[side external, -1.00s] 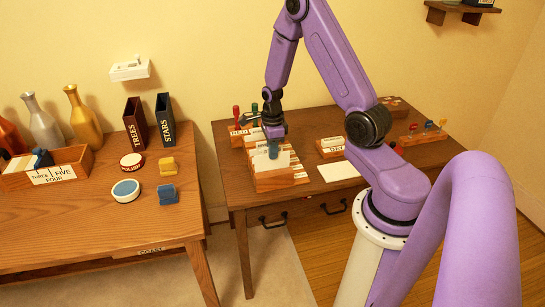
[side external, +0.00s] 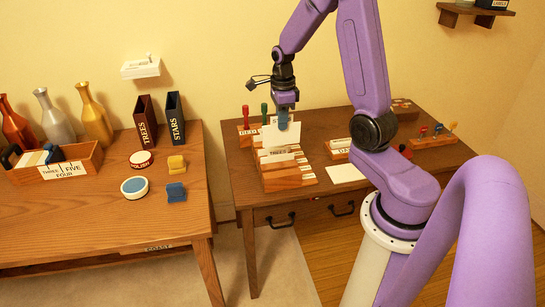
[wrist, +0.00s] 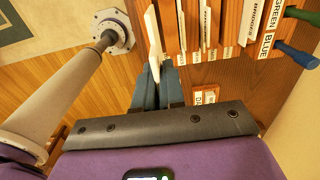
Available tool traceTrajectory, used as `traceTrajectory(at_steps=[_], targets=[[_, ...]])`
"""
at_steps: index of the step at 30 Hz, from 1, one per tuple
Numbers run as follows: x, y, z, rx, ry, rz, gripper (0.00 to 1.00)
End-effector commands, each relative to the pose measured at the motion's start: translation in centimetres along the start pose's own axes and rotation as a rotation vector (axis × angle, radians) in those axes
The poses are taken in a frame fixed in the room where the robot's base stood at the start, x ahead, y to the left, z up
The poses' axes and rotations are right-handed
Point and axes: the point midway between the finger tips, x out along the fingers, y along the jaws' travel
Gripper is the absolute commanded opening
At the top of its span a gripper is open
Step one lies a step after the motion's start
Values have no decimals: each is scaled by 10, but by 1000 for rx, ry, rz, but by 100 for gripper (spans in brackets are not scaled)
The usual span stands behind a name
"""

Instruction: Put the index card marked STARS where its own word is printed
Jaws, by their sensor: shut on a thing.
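My gripper (side external: 283,124) is shut on a white index card (side external: 281,135) above the stepped wooden card rack (side external: 288,180) on the right desk. The card hangs upright from the fingertips; I cannot read its marking. In the wrist view, the blue-grey fingers (wrist: 153,88) pinch the card (wrist: 153,40), seen nearly edge-on, beside the rack (wrist: 191,25). Other white cards (side external: 277,156) stand in the rack. A dark blue upright box (side external: 175,118) printed STARS stands at the back of the left table, right of a dark red box (side external: 147,122) printed TREES.
A gap separates the tables. A small white shelf (side external: 141,69) hangs on the wall above the STARS and TREES boxes.

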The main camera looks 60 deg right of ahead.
Motion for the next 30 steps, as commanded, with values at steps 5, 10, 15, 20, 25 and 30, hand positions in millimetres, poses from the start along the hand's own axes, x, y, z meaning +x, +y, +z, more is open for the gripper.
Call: traceTrajectory(at_steps=[5, 10, 15, 20, 25, 30], targets=[[0, -26, 3, 1, 0, 1, 0], [-1, -55, 5, 2, 0, 0, 0], [0, -91, 5, 3, 0, 0, 0], [0, -119, 2, 1, 0, 0, 0], [6, -136, -1, 0, 1, 5, 0], [39, -134, -1, 0, 2, 6, 0]])
